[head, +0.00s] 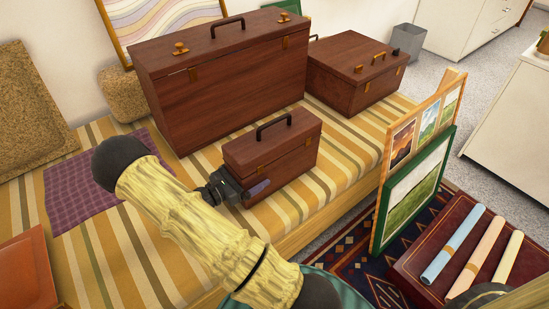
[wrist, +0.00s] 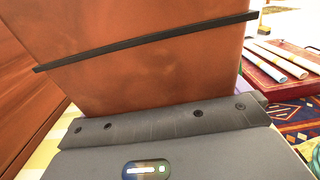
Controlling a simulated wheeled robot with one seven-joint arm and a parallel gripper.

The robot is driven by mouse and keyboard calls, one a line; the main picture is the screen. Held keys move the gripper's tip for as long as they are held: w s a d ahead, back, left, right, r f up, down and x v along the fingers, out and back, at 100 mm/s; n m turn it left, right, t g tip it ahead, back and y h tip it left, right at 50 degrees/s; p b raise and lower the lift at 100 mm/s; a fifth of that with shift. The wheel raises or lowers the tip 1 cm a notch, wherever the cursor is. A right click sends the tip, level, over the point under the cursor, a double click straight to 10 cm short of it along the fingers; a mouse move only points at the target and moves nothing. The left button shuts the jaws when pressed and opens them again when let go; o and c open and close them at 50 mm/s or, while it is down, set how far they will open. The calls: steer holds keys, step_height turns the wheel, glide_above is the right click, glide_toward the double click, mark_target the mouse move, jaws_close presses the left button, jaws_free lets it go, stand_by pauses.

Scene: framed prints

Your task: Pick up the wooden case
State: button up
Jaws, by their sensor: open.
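The small wooden case (head: 272,150) stands upright on the striped bed, reddish brown with a dark top handle and a brass clasp. My gripper (head: 248,188) is open at the left lower part of its front, very close to it. In the wrist view a brown wooden face (wrist: 150,75) fills the middle, crossed by a thin dark strip, right above my grey gripper body (wrist: 165,125). I cannot tell whether the fingers touch the case or straddle it. A large wooden case (head: 225,85) stands behind it, and a medium one (head: 350,85) stands behind to the right.
The striped bed (head: 105,265) has a purple checked cloth (head: 85,180) at left. Framed prints (head: 415,190) stand at the bed's right edge. Bare striped cover lies right of the small case.

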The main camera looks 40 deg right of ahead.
mark_target(247, 149)
steer(key=c, duration=1.6)
steer(key=shift+o, duration=0.2)
steer(key=shift+r, duration=0.1)
step_height(247, 149, up, 10)
steer(key=p, duration=0.5)
